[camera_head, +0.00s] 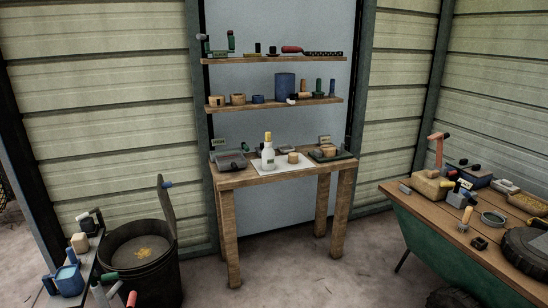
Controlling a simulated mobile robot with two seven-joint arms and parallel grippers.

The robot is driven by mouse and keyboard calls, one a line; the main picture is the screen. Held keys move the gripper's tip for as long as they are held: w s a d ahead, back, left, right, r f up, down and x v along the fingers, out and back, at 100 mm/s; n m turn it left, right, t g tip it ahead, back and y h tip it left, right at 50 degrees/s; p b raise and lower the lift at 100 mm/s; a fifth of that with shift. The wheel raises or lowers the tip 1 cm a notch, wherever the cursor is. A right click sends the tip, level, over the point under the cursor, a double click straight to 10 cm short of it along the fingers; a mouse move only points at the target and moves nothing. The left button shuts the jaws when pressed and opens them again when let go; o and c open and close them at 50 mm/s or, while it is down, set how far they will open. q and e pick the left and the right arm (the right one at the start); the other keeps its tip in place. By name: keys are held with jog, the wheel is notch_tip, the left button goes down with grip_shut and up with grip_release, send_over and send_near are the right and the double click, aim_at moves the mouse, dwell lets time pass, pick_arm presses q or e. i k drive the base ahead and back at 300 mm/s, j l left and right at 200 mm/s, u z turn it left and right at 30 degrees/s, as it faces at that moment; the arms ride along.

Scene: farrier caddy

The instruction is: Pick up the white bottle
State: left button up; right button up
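The white bottle (268,157) stands upright on the wooden table (240,179) against the back wall. It has a yellow top and a green mark on its front. It stands on a white sheet (285,168), with a small tan round block (293,158) just to its right. Neither of my grippers shows in the head view, and nothing touches the bottle that I can see.
A grey case (231,161) lies left of the bottle and a dark green tray (331,156) right of it. Two loaded shelves hang above. A black bucket (150,280) stands front left, a cluttered green-sided bench (430,240) at right. The floor between is clear.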

aim_at(268, 154)
jog(key=i+l, duration=0.15)
jog(key=i, duration=0.55)
jog(key=i+l, duration=0.15)
jog(key=i, duration=0.5)
jog(key=i+j, duration=0.1)
jog(key=i, duration=0.5)
jog(key=i+j, duration=0.1)
jog(key=i, duration=0.5)
